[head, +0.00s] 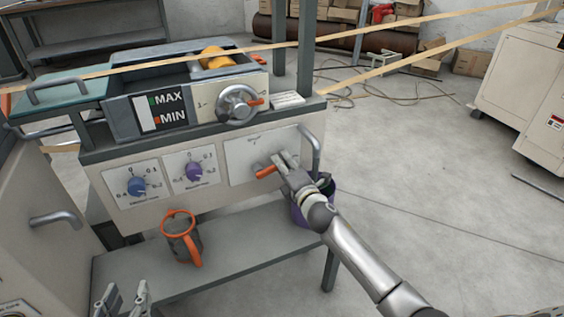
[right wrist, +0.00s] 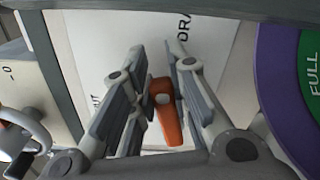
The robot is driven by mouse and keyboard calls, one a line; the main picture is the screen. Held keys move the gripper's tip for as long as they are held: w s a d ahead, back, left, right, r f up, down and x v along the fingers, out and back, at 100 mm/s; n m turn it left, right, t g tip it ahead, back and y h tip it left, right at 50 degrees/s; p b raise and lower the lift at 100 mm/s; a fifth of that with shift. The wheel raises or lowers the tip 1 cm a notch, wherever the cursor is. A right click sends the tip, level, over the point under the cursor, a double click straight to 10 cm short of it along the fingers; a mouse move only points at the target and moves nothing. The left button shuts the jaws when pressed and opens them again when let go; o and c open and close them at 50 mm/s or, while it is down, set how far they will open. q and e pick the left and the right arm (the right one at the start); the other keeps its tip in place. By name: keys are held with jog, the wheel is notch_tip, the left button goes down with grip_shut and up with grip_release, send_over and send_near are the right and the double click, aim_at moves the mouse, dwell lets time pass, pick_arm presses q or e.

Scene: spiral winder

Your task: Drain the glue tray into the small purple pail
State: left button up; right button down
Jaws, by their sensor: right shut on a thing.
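The glue tray (head: 188,72) is on top of the machine, with a MAX/MIN level gauge (head: 160,112) on its front. An orange drain lever (head: 266,171) sticks out of a white panel below it. My right gripper (head: 279,163) is shut on this lever. In the right wrist view the lever (right wrist: 172,125) shows between the fingers (right wrist: 155,100). The small purple pail (head: 299,214) stands on the lower shelf, partly hidden behind my right arm. Its purple rim and green FULL mark (right wrist: 312,75) show in the right wrist view. My left gripper (head: 122,298) is open and empty at the bottom left.
A grey mug-like pot with orange rim and handle (head: 181,237) stands on the lower shelf (head: 235,245). A blue knob (head: 137,187), a purple knob (head: 194,172) and a handwheel (head: 239,103) are on the machine front. Tan strips (head: 400,58) cross above. Open floor lies right.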

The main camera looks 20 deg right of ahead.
jog(key=shift+d+f+m, duration=0.1)
jog(key=shift+f+m, duration=0.1)
jog(key=shift+m, duration=0.1)
jog(key=c, duration=1.4)
grip_release()
jog(key=shift+o, duration=0.2)
jog(key=s, duration=1.2)
jog(key=shift+d, duration=0.2)
jog(key=shift+c, duration=0.3)
